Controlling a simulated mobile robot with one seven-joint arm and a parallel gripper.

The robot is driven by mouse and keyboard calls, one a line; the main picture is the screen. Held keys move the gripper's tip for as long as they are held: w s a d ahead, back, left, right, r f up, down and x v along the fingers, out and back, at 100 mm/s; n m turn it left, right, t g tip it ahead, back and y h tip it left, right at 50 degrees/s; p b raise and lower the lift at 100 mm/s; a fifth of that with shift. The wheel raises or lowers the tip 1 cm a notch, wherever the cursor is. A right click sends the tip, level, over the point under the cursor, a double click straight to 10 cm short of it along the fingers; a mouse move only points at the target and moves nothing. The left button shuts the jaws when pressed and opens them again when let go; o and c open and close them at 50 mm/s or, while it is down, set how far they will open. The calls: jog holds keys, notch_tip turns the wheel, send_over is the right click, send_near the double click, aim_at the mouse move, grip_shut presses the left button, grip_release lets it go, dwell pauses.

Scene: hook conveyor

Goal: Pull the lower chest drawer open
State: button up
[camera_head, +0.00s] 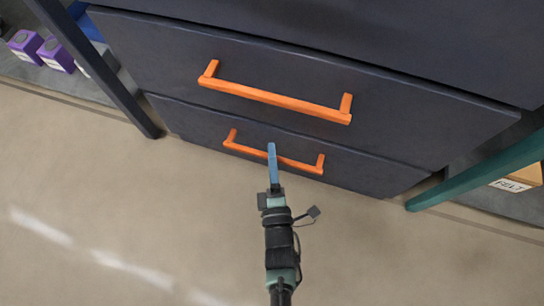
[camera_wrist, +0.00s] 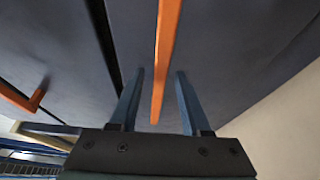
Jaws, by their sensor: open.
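The lower chest drawer (camera_head: 200,125) is dark grey and looks shut under the upper drawer (camera_head: 180,65). Its orange bar handle (camera_head: 245,150) runs across its front; the middle is partly hidden behind my gripper in the head view. My gripper (camera_head: 271,148) points at this handle. In the wrist view, the lower handle (camera_wrist: 164,65) runs between the two blue fingers of my gripper (camera_wrist: 158,75), with a gap on both sides. The fingers are open, and I see no contact with the bar.
The upper drawer's orange handle (camera_head: 275,98) sits just above. A dark post (camera_head: 100,70) stands left and a green post (camera_head: 480,170) right. Purple boxes (camera_head: 56,54) and a box labelled FELT (camera_head: 520,180) lie beyond them. The floor (camera_head: 130,220) in front is clear.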

jog(key=shift+w, duration=0.2)
grip_shut()
dwell(1.4)
